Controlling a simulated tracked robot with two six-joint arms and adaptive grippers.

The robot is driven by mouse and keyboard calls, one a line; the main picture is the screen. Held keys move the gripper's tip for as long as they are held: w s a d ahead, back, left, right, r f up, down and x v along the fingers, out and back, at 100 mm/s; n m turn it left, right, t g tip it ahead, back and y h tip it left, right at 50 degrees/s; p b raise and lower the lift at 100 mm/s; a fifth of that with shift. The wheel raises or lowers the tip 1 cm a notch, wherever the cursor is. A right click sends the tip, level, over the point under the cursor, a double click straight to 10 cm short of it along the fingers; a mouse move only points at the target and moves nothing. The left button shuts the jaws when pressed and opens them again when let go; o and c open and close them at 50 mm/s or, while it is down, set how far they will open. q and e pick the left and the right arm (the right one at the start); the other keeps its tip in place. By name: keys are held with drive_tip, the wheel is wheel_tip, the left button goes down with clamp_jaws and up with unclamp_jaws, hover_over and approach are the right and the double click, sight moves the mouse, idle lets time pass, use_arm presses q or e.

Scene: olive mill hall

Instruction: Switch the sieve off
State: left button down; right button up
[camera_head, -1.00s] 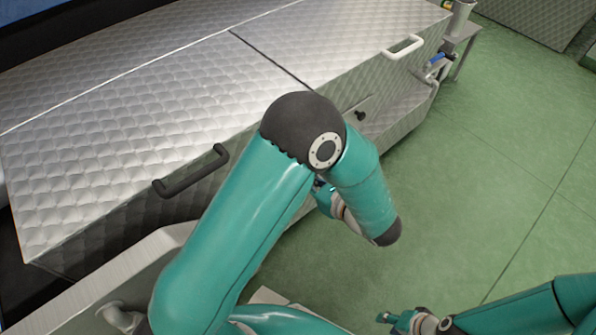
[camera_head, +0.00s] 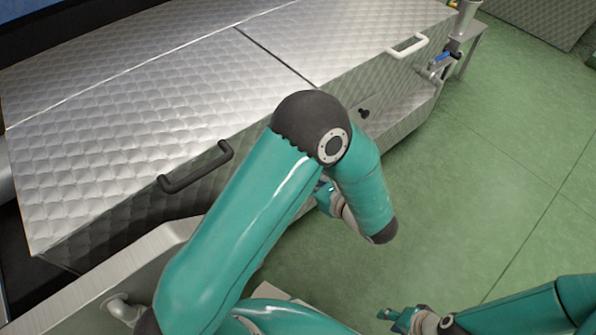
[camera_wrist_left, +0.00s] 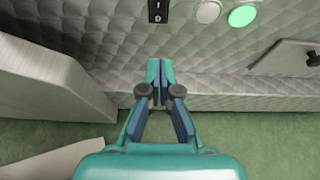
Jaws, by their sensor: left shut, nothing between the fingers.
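In the left wrist view, a black rocker switch (camera_wrist_left: 158,10) marked I and O sits on the quilted steel front panel, cut off by the top edge. A white round button (camera_wrist_left: 208,11) and a lit green round button (camera_wrist_left: 242,15) are to its right. My left gripper (camera_wrist_left: 153,66) is shut and empty, its fingertips below the switch in the picture and apart from it. In the head view my left arm hides the switch and most of that gripper. My right gripper (camera_head: 387,314) is low over the green floor, too small to tell open from shut.
The quilted steel machine (camera_head: 130,110) fills the left, with a black handle (camera_head: 197,167) and a white handle (camera_head: 408,46). A blue-handled valve (camera_head: 441,58) is at its far end. A black knob (camera_wrist_left: 312,59) sits right of the buttons. Green floor (camera_head: 500,170) is clear at right.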

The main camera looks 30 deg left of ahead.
use_arm(q)
drive_tip(key=r+b+x, duration=0.1)
drive_tip(key=b+x, duration=0.2)
drive_tip(key=x, duration=0.9)
drive_tip(key=shift+w+a+f, duration=0.15)
drive_tip(key=shift+a, duration=0.4)
use_arm(e)
drive_tip(key=shift+f, duration=1.9)
use_arm(q)
drive_tip(key=shift+b, duration=0.35)
